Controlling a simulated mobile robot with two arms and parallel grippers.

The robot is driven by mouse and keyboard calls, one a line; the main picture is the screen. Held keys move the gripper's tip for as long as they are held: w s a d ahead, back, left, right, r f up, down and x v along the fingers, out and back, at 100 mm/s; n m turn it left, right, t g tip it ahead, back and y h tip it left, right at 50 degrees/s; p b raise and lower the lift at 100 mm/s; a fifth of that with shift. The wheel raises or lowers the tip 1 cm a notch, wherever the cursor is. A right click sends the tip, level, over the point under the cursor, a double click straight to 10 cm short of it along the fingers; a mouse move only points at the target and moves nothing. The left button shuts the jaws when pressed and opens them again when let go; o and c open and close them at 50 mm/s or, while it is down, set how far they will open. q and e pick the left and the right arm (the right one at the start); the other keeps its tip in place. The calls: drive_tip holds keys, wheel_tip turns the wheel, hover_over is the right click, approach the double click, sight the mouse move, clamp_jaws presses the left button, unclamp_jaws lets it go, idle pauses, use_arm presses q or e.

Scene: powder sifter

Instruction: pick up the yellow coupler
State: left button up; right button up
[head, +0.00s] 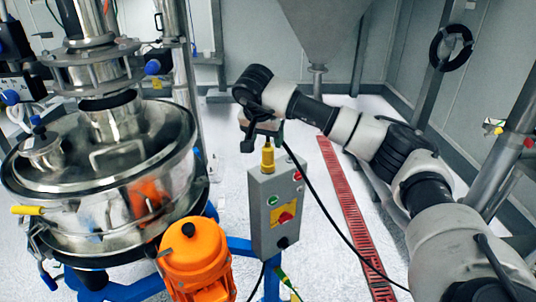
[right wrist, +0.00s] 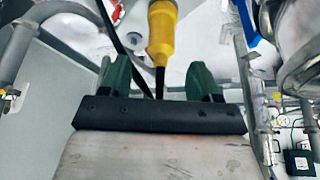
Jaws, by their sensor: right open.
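The yellow coupler (head: 267,157) stands upright just above the top of a grey control box (head: 277,217) in the head view. In the right wrist view the yellow coupler (right wrist: 162,32) is at the top centre, with a black cable end below it. My right gripper (head: 263,143) is directly above the coupler in the head view, its fingers pointing down. In the right wrist view the green fingers of my right gripper (right wrist: 160,78) are apart, with the cable end between them. The coupler's yellow body lies mostly past the fingertips. Contact cannot be told. My left gripper is not in view.
A steel sifter (head: 110,215) with an orange motor (head: 195,255) stands close on the left. A black cable (head: 325,220) runs down to the right. A red floor grate (head: 345,205) crosses clear floor behind.

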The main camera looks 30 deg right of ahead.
sight(267, 143)
drive_tip(key=shift+p+x, duration=0.9)
drive_tip(key=shift+x, duration=1.85)
drive_tip(key=shift+w+r, duration=0.1)
drive_tip(key=shift+r, duration=0.05)
drive_tip(key=c, duration=1)
drive_tip(key=shift+c, duration=0.2)
